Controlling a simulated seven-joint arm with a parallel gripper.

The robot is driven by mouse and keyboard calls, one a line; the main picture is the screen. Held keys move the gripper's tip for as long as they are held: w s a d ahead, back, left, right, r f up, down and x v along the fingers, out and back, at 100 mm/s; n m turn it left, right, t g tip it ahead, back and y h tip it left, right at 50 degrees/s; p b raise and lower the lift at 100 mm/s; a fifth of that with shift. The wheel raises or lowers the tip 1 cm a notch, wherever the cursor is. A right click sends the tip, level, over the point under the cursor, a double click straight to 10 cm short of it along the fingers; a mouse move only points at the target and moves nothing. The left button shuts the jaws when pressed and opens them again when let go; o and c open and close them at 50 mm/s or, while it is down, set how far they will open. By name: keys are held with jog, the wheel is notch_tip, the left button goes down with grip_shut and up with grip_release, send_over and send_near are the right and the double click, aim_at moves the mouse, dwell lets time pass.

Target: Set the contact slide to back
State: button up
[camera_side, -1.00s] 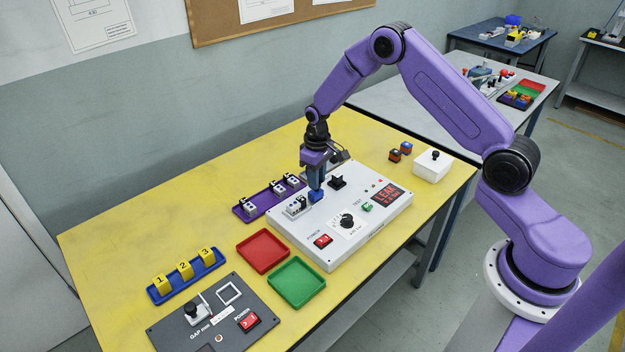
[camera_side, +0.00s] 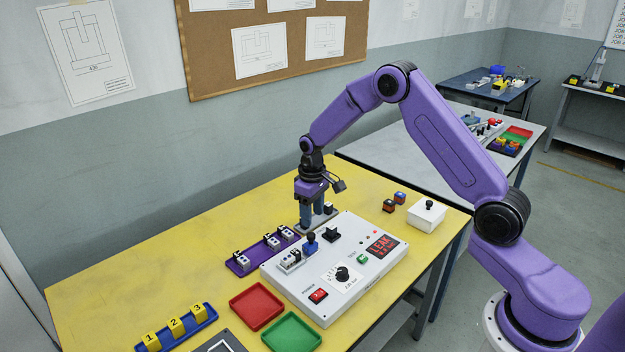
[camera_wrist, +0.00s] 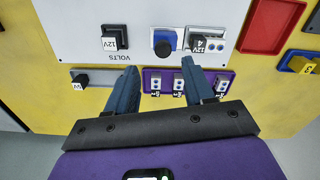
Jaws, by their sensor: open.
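The blue slide block with a dark knob (camera_side: 310,242), which I take to be the contact slide, sits near the back edge of the white test box (camera_side: 335,300). In the wrist view the blue slide (camera_wrist: 164,42) stands just left of a small part marked 4 (camera_wrist: 200,43), with at most a narrow gap. My gripper (camera_side: 311,226) hangs behind the box, past the slide. In the wrist view my gripper (camera_wrist: 160,76) has its two blue fingers wide apart with nothing between them. It does not touch the slide.
A purple tray (camera_side: 264,252) with several small parts lies behind the box, close to my fingers. A grey strip with a dark knob (camera_wrist: 80,82) is beside it. A red tray (camera_side: 257,305) and green tray (camera_side: 291,334) lie in front. The box display (camera_side: 382,246) reads LEAK.

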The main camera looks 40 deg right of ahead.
aim_at(313, 233)
notch_tip(313, 233, up, 11)
jog(key=shift+r, duration=0.15)
dwell(0.4)
jog(key=s+a+r+n, duration=0.25)
jog(key=s+a, duration=0.35)
jog(key=s, duration=0.3)
jog(key=s+a+r+n, duration=0.25)
jog(key=s+a, duration=0.35)
jog(key=s, duration=0.3)
jog(key=s+d+n, duration=0.2)
jog(key=s, duration=0.8)
jog(key=s+d+f+n, duration=0.1)
jog(key=s+n, duration=0.2)
jog(key=s, duration=0.7)
jog(key=shift+s+d+f, duration=0.15)
jog(key=shift+s+d, duration=0.2)
jog(key=shift+d, duration=0.05)
